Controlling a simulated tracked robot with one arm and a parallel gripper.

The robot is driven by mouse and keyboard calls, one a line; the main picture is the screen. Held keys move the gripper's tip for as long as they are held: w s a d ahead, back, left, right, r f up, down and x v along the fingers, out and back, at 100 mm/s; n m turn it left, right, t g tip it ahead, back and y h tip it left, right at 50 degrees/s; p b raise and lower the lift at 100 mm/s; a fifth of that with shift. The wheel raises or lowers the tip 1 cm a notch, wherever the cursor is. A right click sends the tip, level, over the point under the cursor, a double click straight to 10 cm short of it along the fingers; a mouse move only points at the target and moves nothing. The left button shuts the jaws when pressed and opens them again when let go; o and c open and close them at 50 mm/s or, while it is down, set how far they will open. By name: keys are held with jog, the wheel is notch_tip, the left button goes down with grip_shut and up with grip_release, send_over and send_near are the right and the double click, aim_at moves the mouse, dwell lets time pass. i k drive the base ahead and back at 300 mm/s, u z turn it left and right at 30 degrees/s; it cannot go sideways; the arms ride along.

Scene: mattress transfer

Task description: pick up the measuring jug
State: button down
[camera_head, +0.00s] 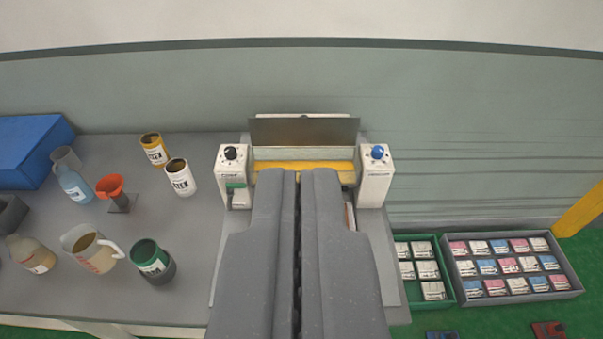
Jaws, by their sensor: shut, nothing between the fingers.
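The measuring jug (91,250) stands upright on the grey table at the lower left. It is whitish and translucent, with brownish contents, red markings and a handle on its right side. My gripper (298,174) reaches up the middle of the picture, its two grey fingers shut with nothing between them. It is well to the right of the jug and apart from it, in front of a machine (302,153) with a yellow bar. The fingers hide part of that machine.
A green-and-dark pot (152,262) stands just right of the jug, and a brownish bottle (31,254) just left. Behind are a red funnel (111,187), a blue bottle (74,185) and two cans (180,178). Trays of small packs (583,291) lie at the right.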

aim_at(84, 243)
jog(key=u, duration=0.05)
jog(key=k, duration=0.5)
jog(key=u, duration=1.4)
jog(key=i, duration=0.25)
jog(key=z, duration=0.45)
